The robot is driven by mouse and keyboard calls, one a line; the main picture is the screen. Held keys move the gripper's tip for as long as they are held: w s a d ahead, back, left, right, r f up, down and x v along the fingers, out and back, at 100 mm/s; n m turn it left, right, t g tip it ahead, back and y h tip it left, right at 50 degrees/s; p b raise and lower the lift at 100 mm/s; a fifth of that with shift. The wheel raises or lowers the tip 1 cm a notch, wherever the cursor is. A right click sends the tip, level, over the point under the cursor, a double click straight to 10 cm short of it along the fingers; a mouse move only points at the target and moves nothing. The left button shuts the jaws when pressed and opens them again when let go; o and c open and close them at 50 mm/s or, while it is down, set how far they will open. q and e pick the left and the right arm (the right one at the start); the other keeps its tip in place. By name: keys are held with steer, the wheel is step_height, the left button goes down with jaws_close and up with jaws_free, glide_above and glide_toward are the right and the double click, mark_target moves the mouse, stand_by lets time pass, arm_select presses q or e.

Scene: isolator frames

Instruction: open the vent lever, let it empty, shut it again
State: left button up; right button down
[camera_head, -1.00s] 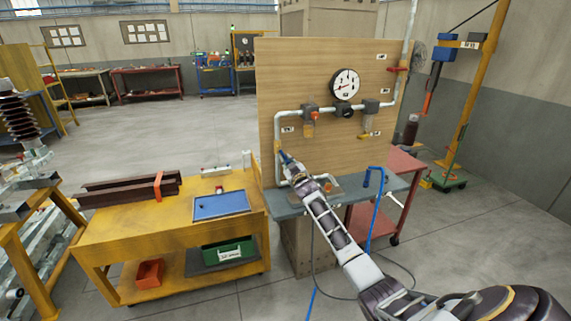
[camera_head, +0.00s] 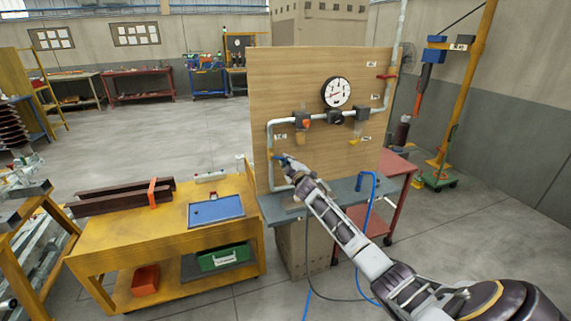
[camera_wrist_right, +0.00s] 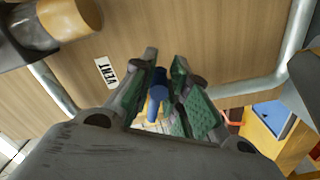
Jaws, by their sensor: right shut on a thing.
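The vent lever is a small blue handle (camera_wrist_right: 157,95) on the pipe at the left of the wooden panel (camera_head: 300,80). In the head view, its blue end (camera_head: 277,157) shows at my right gripper (camera_head: 283,160). In the wrist view, the two green-padded fingers of my right gripper (camera_wrist_right: 168,92) stand on either side of the handle, shut on it. A white VENT label (camera_wrist_right: 106,72) is on the panel beside it. A round white gauge (camera_head: 336,92) is on the panel; its reading is too small to tell. My left gripper is out of view.
A grey shelf (camera_head: 345,191) runs along the panel's foot. A blue hose (camera_head: 369,190) hangs at its right. A yellow workbench (camera_head: 130,236) with a blue tray (camera_head: 216,211) stands to the left. A red cart (camera_head: 395,167) stands behind on the right.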

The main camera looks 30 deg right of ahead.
steer(key=shift+d+r+n+p, duration=0.25)
steer(key=shift+r+n+p, duration=0.1)
steer(key=shift+r+n, duration=0.6)
steer(key=shift+d+r+n+p, duration=0.2)
steer(key=shift+r+n+p, duration=0.15)
steer(key=shift+r+n, duration=0.55)
steer(key=c, duration=1.5)
jaws_free()
steer(key=shift+o, duration=0.4)
steer(key=shift+a+f, duration=0.15)
steer(key=shift+f, duration=0.1)
steer(key=shift+s+f, duration=0.1)
steer(key=shift+f, duration=0.1)
steer(key=shift+s+a, duration=0.1)
steer(key=shift+s, duration=0.15)
steer(key=v, duration=1.1)
steer(key=shift+s+r, duration=0.2)
